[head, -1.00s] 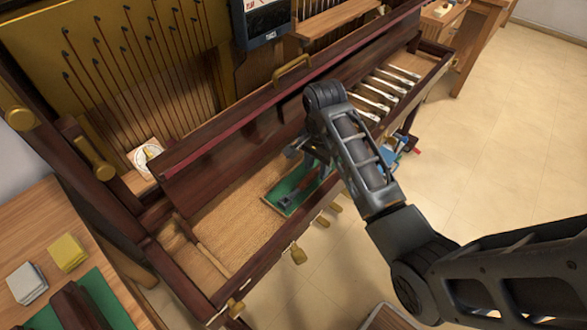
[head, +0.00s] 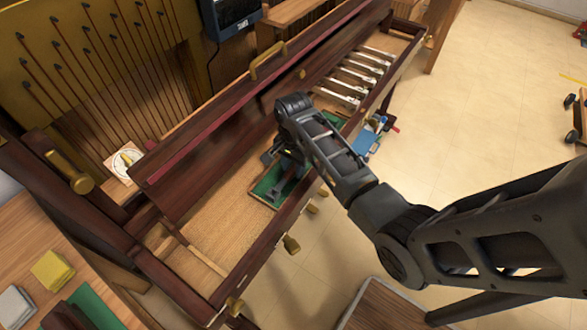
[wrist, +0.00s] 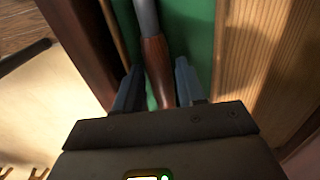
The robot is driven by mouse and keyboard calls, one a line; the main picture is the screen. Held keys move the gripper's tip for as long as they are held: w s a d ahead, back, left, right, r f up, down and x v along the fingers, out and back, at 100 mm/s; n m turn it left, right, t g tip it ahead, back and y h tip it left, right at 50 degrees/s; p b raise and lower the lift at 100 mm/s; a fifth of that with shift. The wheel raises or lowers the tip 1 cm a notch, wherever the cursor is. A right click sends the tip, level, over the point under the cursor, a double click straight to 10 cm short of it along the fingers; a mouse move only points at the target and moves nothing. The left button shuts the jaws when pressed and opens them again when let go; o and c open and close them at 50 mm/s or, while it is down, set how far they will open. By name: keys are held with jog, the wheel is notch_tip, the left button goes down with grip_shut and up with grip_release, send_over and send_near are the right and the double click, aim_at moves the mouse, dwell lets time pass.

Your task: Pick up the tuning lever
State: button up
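The tuning lever has a reddish-brown wooden handle (wrist: 157,72) and a grey metal shaft (wrist: 147,18) in the wrist view. It lies over green felt in a narrow wood-edged tray (head: 262,186), where its dark end (head: 279,190) shows in the head view. My gripper (wrist: 158,70) is open, with one finger on each side of the handle and a gap to both. In the head view my gripper (head: 284,163) is low over the tray, mostly hidden by my arm. Whether the handle is below or level with the fingertips is hard to tell.
Several pale keys or tools (head: 355,75) lie to the right. A wooden stick (head: 205,260) lies at left. Blue-handled items (head: 367,138) are beyond the rail.

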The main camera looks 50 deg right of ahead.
grip_shut()
dwell(0.3)
jog(key=shift+r, duration=0.2)
